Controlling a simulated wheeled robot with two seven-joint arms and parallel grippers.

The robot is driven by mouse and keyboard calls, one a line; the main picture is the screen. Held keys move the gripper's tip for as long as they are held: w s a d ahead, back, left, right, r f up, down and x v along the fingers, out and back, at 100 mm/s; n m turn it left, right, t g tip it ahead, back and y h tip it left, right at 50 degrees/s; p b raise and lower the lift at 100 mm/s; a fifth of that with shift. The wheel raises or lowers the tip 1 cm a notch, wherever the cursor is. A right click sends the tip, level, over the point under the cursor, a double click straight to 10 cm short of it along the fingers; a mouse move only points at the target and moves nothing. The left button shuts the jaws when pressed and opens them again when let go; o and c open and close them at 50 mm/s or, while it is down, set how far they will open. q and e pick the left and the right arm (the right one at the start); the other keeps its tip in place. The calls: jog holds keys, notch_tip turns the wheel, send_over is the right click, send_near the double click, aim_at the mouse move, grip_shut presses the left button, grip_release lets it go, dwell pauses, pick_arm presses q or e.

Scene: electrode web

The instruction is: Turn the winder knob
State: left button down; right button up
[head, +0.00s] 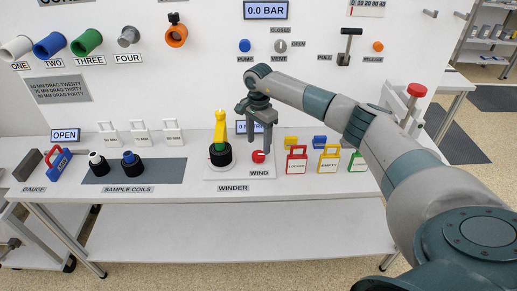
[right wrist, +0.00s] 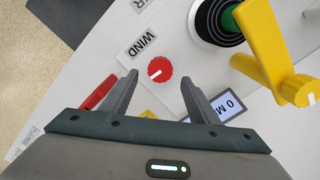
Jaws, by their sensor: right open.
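The red winder knob (head: 258,156) sits on the winder's white base (head: 228,172), beside the WIND label. In the right wrist view the knob (right wrist: 159,70) is round with a white pointer mark. My right gripper (head: 261,146) is open above the knob, fingers pointing down. In the right wrist view its fingers (right wrist: 160,82) stand apart, with the knob between and just beyond their tips; I see no contact. The winder's yellow crank arm (head: 220,125) and black coil with green core (head: 220,154) stand left of the knob. My left gripper is not in view.
A small display (head: 241,127) stands behind the knob, partly hidden by my gripper. Red (head: 297,160) and yellow (head: 329,159) tagged holders stand to the right. Sample coils (head: 131,162) lie on a dark mat at the left. The lower shelf is clear.

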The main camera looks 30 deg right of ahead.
aim_at(259, 154)
jog(key=shift+f+p, duration=0.55)
jog(key=shift+f, duration=2.1)
jog(key=c, duration=1)
